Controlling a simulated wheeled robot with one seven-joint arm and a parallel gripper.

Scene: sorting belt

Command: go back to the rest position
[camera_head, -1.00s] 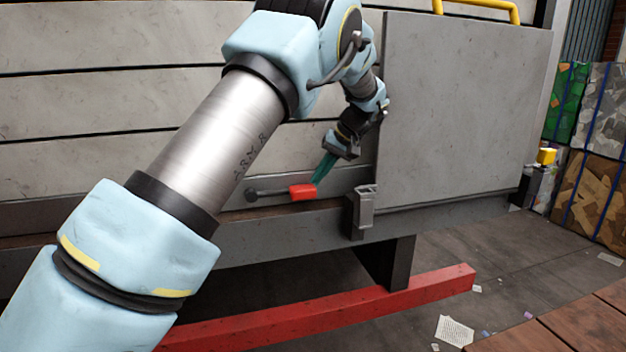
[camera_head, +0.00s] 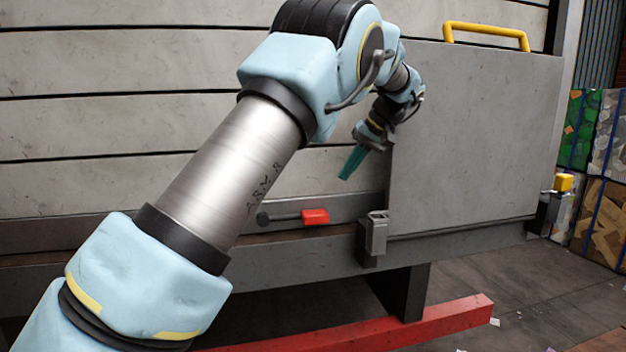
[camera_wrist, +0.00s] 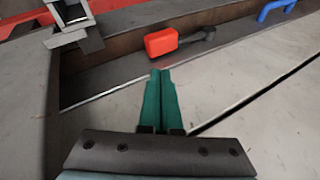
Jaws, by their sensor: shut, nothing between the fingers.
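My gripper (camera_head: 353,162) has teal fingers and is shut and empty. In the head view it hangs at the left edge of the grey panel, above and to the right of the red-tipped lever (camera_head: 315,216), apart from it. In the wrist view my fingers (camera_wrist: 161,75) lie together, pointing toward the rail, and the red lever end (camera_wrist: 161,42) shows just beyond their tips. My arm crosses the head view from lower left to upper middle.
The large grey panel (camera_head: 475,140) with a yellow handle (camera_head: 487,33) stands to the right of my gripper. A metal bracket (camera_head: 376,235) sits on the rail below. A red floor beam (camera_head: 450,315) runs underneath. Strapped bales (camera_head: 603,205) stand at the far right.

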